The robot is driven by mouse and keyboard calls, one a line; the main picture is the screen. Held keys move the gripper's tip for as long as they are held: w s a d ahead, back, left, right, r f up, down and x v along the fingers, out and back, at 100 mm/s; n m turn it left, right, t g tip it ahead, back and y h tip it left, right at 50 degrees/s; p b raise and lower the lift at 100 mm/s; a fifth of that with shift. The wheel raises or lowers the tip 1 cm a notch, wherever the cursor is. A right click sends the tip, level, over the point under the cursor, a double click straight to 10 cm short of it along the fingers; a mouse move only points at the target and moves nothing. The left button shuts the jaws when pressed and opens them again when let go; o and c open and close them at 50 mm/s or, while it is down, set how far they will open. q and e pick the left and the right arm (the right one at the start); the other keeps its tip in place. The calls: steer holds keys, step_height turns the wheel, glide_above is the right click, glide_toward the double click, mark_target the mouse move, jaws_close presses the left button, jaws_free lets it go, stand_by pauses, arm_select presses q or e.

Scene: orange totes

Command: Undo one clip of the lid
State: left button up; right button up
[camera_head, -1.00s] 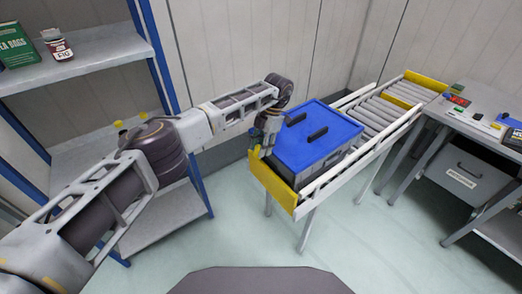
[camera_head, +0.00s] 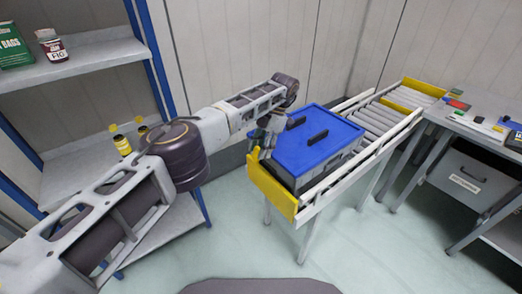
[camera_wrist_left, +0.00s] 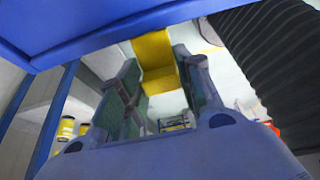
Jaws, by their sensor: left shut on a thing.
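A grey tote (camera_head: 312,179) with a blue lid (camera_head: 318,140) sits on the near end of the roller conveyor. Two dark handles show on the lid's top. The blue lid edge (camera_wrist_left: 100,30) also crosses the top of the left wrist view. My left gripper (camera_head: 262,146) is at the tote's left end, beside the lid's edge, shut on a clip there. The clip itself is hidden by the fingers. In the left wrist view the gripper's green-padded fingers (camera_wrist_left: 164,92) point away below the lid edge. My right gripper is not in view.
A yellow end stop (camera_head: 272,188) closes the conveyor (camera_head: 375,120) just below my left gripper. A blue-post shelf (camera_head: 80,60) with bottles and a box stands left, close to my left arm. A workbench (camera_head: 470,125) stands right. The floor in front is clear.

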arm_select(q)
steer(key=shift+f, duration=0.15)
steer(key=o, duration=1)
steer(key=shift+w+r, duration=0.1)
steer(key=shift+r, duration=4.9)
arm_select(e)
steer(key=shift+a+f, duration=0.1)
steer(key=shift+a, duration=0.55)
